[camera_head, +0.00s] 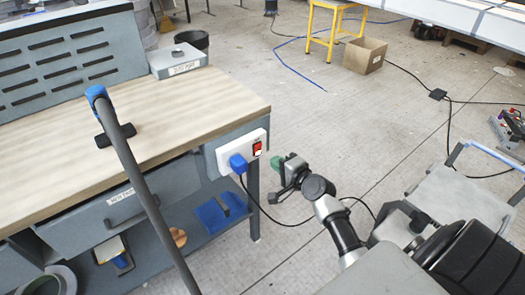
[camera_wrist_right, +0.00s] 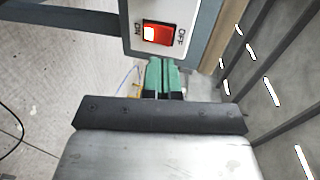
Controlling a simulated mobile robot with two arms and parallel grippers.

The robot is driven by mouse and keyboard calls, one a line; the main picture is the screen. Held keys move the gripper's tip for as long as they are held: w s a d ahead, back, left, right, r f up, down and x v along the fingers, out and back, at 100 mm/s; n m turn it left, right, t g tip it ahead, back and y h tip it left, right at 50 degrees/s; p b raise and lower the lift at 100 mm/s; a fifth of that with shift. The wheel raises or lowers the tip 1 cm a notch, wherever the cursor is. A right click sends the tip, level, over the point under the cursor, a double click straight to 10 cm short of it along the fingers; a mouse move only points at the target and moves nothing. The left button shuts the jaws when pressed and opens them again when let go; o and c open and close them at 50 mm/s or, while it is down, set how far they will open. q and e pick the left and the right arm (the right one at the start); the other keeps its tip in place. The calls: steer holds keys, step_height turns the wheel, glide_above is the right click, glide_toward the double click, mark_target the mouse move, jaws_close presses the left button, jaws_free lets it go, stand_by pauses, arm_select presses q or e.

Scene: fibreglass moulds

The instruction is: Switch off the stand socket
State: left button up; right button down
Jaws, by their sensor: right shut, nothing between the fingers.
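The stand socket (camera_head: 225,155) is a white box on the front right corner of the workbench, with a blue plug (camera_head: 238,164) in it. Its red rocker switch (camera_head: 257,149) shows closely in the right wrist view (camera_wrist_right: 159,34), between the labels ON and OFF. A bright patch shows at the ON end; the OFF end is red. My right gripper (camera_head: 278,162) has green fingertips, shut and empty. In the head view it is just right of the switch. In the wrist view the fingertips (camera_wrist_right: 164,78) lie below the switch, apparently apart from it. My left gripper is not in view.
The wooden-topped workbench (camera_head: 190,115) fills the left. A grey pole (camera_head: 145,190) with a blue end crosses in front of it. A black cable (camera_head: 262,208) hangs from the plug to the floor. A cardboard box (camera_head: 364,56) and yellow stand (camera_head: 333,25) are farther back. Open floor lies between.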

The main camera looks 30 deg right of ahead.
mark_target(258, 147)
steer(key=x, duration=0.6)
steer(key=shift+w+r, duration=0.1)
steer(key=shift+r, duration=0.3)
steer(key=shift+w+a, duration=0.1)
steer(key=shift+w, duration=0.5)
steer(key=shift+w+r, duration=0.15)
steer(key=shift+w, duration=0.1)
